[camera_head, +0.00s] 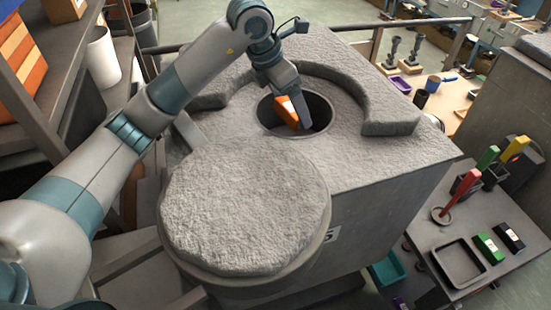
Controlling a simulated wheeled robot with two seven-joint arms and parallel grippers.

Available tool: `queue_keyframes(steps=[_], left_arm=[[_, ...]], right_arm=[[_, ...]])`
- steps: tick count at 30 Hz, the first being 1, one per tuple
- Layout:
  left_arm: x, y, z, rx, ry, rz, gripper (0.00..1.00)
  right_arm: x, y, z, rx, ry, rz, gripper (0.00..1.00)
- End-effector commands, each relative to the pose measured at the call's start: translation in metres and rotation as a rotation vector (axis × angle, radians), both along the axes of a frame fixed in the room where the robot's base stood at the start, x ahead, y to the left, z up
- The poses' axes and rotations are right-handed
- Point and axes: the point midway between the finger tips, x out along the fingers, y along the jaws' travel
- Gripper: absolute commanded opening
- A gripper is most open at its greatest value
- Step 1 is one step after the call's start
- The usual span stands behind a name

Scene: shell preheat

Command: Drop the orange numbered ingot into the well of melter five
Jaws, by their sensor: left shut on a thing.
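The orange ingot (286,108) has a white patch on it and is held tilted at the mouth of the round well (318,114). My left gripper (294,118) is shut on the ingot, pointing down over the well, and its fingers hide part of the ingot. The well opens in the rough grey top of the melter (380,165). A thick round lid (243,205) is swung off the well toward me. My right gripper is not in view.
A raised curved rim (390,127) stands around the far and right side of the well. At right, a small grey table (450,235) holds a tray, a green block (488,247) and a black block (509,236). Shelves with a white bin (103,58) stand at left.

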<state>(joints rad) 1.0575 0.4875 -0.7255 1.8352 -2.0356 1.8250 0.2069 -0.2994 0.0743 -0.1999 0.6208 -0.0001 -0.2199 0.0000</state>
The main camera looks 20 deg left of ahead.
Motion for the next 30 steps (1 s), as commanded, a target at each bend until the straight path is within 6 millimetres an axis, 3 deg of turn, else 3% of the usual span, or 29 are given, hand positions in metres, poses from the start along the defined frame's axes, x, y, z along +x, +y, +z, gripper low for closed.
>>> queue_keyframes(steps=[7, 8, 9, 10, 21, 30], left_arm=[[0.000, 0.000, 0.001, -0.001, -0.002, -0.001, 0.49], [0.000, 0.000, 0.001, -0.001, -0.002, -0.001, 0.89], [0.000, 0.000, 0.001, -0.001, -0.002, -0.001, 0.98], [0.000, 0.000, 0.001, -0.001, -0.002, -0.001, 1.00], [-0.001, 0.001, 0.003, 0.000, 0.000, -0.001, 1.00], [-0.009, 0.010, 0.032, 0.000, -0.004, 0.000, 1.00]], right_arm=[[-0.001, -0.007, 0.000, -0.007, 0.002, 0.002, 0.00], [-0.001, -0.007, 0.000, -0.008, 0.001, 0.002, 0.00], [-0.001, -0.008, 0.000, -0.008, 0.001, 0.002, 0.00], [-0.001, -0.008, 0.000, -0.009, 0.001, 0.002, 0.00], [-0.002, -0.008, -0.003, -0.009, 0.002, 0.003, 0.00], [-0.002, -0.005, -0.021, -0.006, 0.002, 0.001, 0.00]])
